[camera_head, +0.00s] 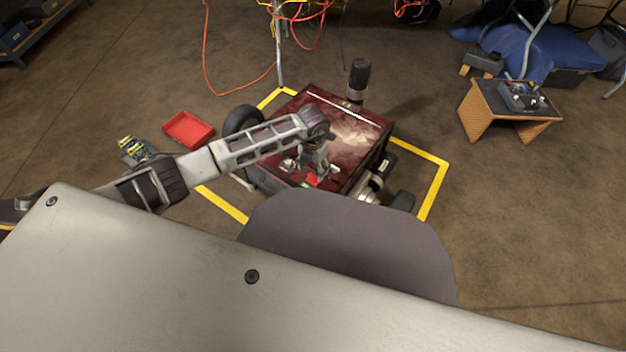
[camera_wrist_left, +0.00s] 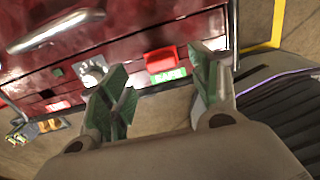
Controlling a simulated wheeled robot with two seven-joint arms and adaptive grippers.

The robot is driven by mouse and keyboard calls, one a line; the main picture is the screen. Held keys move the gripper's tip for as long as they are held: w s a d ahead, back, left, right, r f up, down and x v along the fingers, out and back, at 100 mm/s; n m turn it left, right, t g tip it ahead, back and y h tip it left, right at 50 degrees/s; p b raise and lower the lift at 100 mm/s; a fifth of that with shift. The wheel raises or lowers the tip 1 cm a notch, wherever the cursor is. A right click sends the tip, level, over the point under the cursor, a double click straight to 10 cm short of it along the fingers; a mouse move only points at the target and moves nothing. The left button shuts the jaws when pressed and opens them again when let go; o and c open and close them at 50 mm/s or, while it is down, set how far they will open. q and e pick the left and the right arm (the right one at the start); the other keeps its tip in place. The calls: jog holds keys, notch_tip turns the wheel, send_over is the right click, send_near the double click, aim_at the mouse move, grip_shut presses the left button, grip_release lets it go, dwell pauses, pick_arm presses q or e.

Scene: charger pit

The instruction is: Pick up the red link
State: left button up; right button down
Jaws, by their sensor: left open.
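The red link (camera_wrist_left: 160,62) is a small bright red block at the edge of the dark red machine (camera_wrist_left: 120,45), just above a green label, in the left wrist view. In the head view the red link (camera_head: 312,180) shows as a small red patch, partly hidden by my gripper. My left gripper (camera_head: 309,171) is over the machine's near edge. Its two green-padded fingers are spread apart in the wrist view, with the red link seen between and beyond their tips. Nothing is held. I cannot tell the exact gap to the link. My right gripper is not in view.
The machine has wheels and a dark cylinder (camera_head: 359,78) standing at its back. Yellow tape (camera_head: 432,190) marks the floor around it. A red tray (camera_head: 188,130) lies to the left. A small wooden stand (camera_head: 485,115) is at the right. Orange cables hang behind.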

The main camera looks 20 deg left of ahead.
aim_at(313, 176)
pick_arm(q)
jog(key=shift+f, duration=0.1)
jog(key=shift+s+f+b, duration=0.15)
jog(key=shift+f+b, duration=1.35)
jog(key=shift+f, duration=1.05)
jog(key=c, duration=1.1)
jog(key=shift+r, duration=0.15)
